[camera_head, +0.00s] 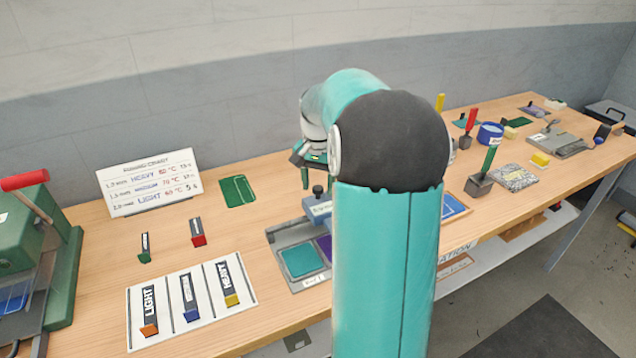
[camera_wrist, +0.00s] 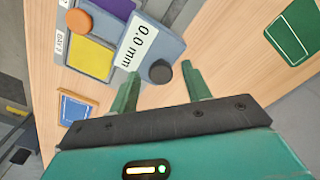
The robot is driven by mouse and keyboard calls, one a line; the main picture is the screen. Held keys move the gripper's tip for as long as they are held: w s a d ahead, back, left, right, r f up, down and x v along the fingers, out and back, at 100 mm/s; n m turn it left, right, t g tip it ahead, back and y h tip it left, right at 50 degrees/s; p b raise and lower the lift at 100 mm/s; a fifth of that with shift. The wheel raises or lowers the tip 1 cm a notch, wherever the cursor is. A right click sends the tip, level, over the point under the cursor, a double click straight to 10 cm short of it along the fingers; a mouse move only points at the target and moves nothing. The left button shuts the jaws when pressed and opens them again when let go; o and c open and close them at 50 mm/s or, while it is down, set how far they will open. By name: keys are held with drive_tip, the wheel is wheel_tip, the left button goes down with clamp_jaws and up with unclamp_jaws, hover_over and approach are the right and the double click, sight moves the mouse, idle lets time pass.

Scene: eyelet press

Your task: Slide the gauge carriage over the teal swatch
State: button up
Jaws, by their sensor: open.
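The gauge carriage (camera_head: 317,209) is a blue-grey block with a black knob, at the back of a grey gauge tray (camera_head: 277,237). The wrist view shows the carriage's 0.0 mm label (camera_wrist: 136,43) and its black knob (camera_wrist: 160,71). The teal swatch (camera_head: 303,261) lies uncovered at the tray's front left, beside a purple swatch (camera_head: 324,246). In the wrist view a yellow swatch (camera_wrist: 90,56) shows, but the teal one does not. My gripper (camera_head: 312,178) is open and empty above the carriage. In the wrist view the knob appears between its fingertips (camera_wrist: 160,74); contact is not visible.
A green card (camera_head: 238,191) lies behind the tray. A white mat (camera_head: 170,285) with labelled blocks lies to the left, near a green press (camera_head: 40,250). My arm hides the tray's right part. Several tools stand farther right.

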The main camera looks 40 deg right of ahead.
drive_tip(key=shift+f, duration=0.1)
clamp_jaws()
drive_tip(key=w+a, duration=0.3)
drive_tip(key=a, duration=0.6)
drive_tip(key=shift+a, duration=0.3)
drive_tip(key=shift+c, duration=0.2)
unclamp_jaws()
drive_tip(key=shift+a, duration=0.15)
drive_tip(key=shift+o, duration=0.2)
wheel_tip(320, 180, up, 14)
